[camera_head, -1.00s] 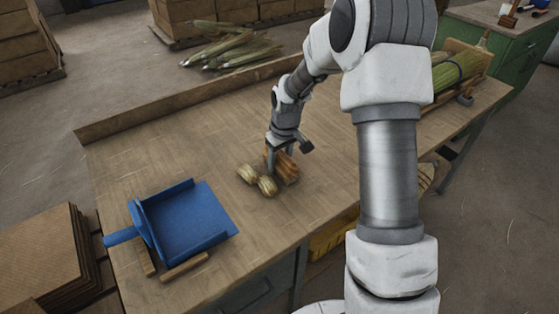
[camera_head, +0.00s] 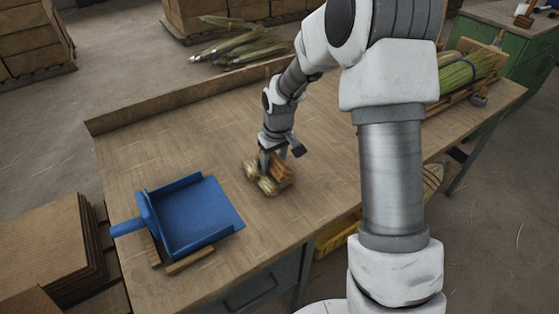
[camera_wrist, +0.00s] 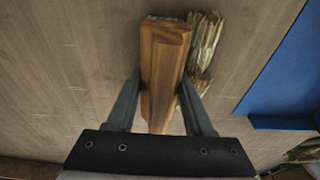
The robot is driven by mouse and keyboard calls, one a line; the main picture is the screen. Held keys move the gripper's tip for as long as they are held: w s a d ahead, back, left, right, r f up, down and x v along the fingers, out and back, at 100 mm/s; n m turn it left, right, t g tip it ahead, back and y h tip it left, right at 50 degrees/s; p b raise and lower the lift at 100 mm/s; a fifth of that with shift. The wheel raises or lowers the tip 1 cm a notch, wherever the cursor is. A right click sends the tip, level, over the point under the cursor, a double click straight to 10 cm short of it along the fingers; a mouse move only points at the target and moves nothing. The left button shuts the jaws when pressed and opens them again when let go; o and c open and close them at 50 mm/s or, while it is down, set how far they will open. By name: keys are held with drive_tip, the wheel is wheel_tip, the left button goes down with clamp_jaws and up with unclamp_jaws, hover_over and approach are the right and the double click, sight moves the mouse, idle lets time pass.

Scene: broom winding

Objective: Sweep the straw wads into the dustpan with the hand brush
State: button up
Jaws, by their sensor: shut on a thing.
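My gripper (camera_wrist: 161,97) is shut on the wooden hand brush (camera_wrist: 165,62), one finger on each side of its block. In the head view my gripper (camera_head: 273,156) is low over the table with the brush (camera_head: 283,172) at the table top. Straw wads (camera_head: 256,182) lie against the brush's left side. In the wrist view two wads (camera_wrist: 205,40) show right beside the brush, partly hidden by it and a finger. The blue dustpan (camera_head: 198,212) lies left of the wads, its handle pointing left. It also shows in the wrist view (camera_wrist: 292,85).
The wooden table (camera_head: 150,150) has a raised back ledge (camera_head: 180,98). Bare table lies between the wads and the dustpan. Wooden strips (camera_head: 190,261) lie by the dustpan's front side. A bundle of green straw (camera_head: 468,68) sits in a rack at the far right.

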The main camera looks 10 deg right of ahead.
drive_tip(key=shift+s+a+b, duration=0.25)
drive_tip(key=shift+s+a, duration=0.25)
drive_tip(key=shift+a, duration=0.7)
drive_tip(key=shift+s+a+b, duration=0.2)
drive_tip(key=shift+s+a, duration=0.3)
drive_tip(key=shift+a, duration=0.7)
drive_tip(key=shift+s+a+b, duration=0.25)
drive_tip(key=shift+s+a, duration=0.25)
drive_tip(key=shift+a, duration=0.7)
drive_tip(key=shift+s+a, duration=0.2)
drive_tip(key=shift+a, duration=0.25)
drive_tip(key=shift+s+a, duration=0.1)
drive_tip(key=shift+a, duration=0.25)
drive_tip(key=shift+s+a+r, duration=0.1)
drive_tip(key=shift+s+a, duration=0.1)
drive_tip(key=shift+a, duration=0.3)
drive_tip(key=shift+a, duration=0.1)
drive_tip(key=shift+s+a+b, duration=0.2)
drive_tip(key=shift+s+a, duration=0.1)
drive_tip(key=shift+a, duration=0.3)
drive_tip(key=shift+s+a+b, duration=0.15)
drive_tip(key=shift+s+a, duration=0.1)
drive_tip(key=shift+a, duration=0.3)
drive_tip(key=shift+s+a+r, duration=0.1)
drive_tip(key=shift+a, duration=0.15)
